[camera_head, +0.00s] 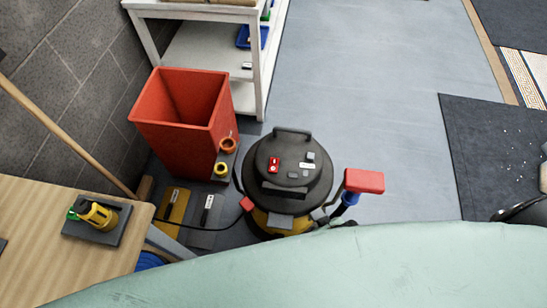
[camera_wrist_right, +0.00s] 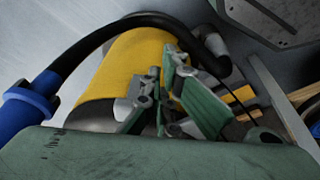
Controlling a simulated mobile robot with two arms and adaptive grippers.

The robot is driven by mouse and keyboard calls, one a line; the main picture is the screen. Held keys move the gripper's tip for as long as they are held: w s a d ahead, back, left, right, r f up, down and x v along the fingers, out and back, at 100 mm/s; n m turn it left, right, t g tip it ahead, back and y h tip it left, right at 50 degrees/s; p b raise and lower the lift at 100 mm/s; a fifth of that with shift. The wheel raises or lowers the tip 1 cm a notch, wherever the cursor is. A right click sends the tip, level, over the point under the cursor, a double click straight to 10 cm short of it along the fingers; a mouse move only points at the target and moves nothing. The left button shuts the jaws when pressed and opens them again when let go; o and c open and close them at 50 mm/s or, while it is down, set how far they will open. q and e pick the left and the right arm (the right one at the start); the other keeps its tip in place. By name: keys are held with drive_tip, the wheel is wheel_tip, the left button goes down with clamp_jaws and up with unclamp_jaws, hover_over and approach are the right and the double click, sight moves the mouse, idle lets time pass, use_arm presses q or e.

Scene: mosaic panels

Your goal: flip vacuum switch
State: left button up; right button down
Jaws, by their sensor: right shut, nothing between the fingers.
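The vacuum (camera_head: 287,180) stands upright on the floor in the middle of the head view, with a round black top and a yellow body. A small red switch (camera_head: 274,164) shows on its top, among several grey and white parts. In the right wrist view, my right gripper (camera_wrist_right: 165,72) is shut and empty, its fingers in front of the vacuum's yellow body (camera_wrist_right: 135,62). I cannot tell whether they touch it. The switch does not show in that view. The right gripper does not show in the head view. My left gripper is in neither view.
A black hose (camera_wrist_right: 95,38) with a blue connector (camera_wrist_right: 30,98) arches beside the yellow body. A red bin (camera_head: 185,125) and a white shelf (camera_head: 205,55) stand behind the vacuum. A wooden table (camera_head: 60,255) is at left. Floor right of the vacuum is mostly clear.

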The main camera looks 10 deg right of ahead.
sight(273, 165)
drive_tip(key=w+a+r+n+t+y, duration=0.1)
drive_tip(key=w+r+n, duration=0.1)
drive_tip(key=w+r, duration=0.2)
drive_tip(key=w+a+r+n+t+y+b, duration=0.1)
drive_tip(key=w+r, duration=0.3)
drive_tip(key=r, duration=0.4)
drive_tip(key=w+a+r+n+t+y, duration=0.1)
drive_tip(key=w+r+n, duration=0.2)
drive_tip(key=r, duration=0.3)
drive_tip(key=shift+w+a+b, duration=0.25)
drive_tip(key=shift+w+b, duration=0.15)
drive_tip(key=shift+w, duration=0.45)
drive_tip(key=w+a+r+n+y, duration=0.2)
drive_tip(key=r+n, duration=0.4)
drive_tip(key=r, duration=0.3)
drive_tip(key=shift+w+r+t+y+b, duration=0.15)
drive_tip(key=shift+w+t+y+b, duration=0.2)
drive_tip(key=shift+w+y, duration=0.45)
drive_tip(key=shift+w+a, duration=0.15)
